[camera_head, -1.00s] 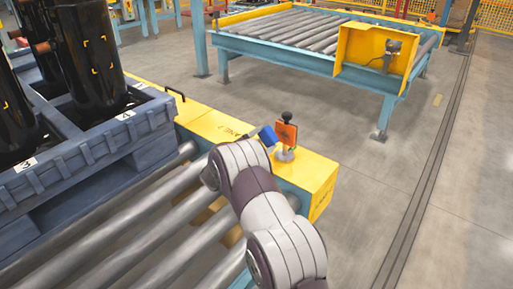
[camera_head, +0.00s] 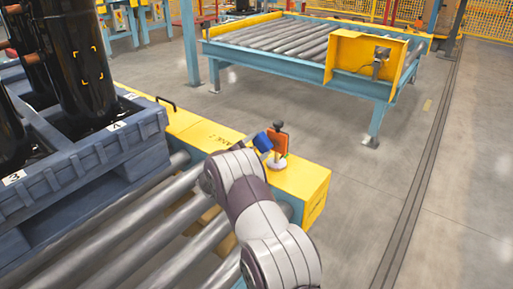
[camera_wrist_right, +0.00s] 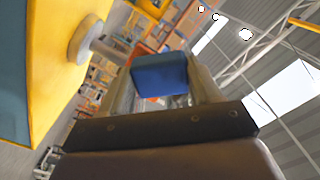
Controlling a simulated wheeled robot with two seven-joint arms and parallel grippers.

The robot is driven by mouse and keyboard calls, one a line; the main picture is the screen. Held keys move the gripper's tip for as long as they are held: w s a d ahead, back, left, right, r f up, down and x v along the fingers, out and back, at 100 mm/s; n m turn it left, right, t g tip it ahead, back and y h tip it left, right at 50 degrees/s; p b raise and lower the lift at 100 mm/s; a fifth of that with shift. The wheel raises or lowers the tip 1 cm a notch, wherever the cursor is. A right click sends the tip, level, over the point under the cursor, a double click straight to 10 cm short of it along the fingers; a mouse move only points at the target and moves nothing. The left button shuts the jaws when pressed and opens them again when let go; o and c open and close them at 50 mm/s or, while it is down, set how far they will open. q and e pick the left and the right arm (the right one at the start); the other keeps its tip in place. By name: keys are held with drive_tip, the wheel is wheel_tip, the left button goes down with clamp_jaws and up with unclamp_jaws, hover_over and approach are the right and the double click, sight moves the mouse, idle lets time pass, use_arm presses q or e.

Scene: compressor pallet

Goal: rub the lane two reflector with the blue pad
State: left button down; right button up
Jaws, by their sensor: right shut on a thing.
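The reflector (camera_head: 280,146) is an orange-red upright plate with a black knob on top and a round white base. It stands on a yellow conveyor end cover (camera_head: 303,180); the lane marking there is too small to read surely. The blue pad (camera_head: 262,141) is close at the reflector's left edge; I cannot tell whether they touch. My right gripper (camera_head: 250,144) is mostly hidden behind my wrist. In the right wrist view, the blue pad (camera_wrist_right: 160,74) is held between its fingers, with a round grey-white base (camera_wrist_right: 84,42) on yellow at left. My left gripper is not in view.
Rollers (camera_head: 150,225) run below my arm. A blue-grey pallet (camera_head: 105,150) carrying black compressors (camera_head: 82,65) stands at left, with a black handle near it. Another roller conveyor (camera_head: 300,40) stands behind, across open grey floor.

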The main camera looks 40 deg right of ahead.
drive_tip(key=shift+w+d, duration=0.15)
drive_tip(key=shift+d, duration=0.45)
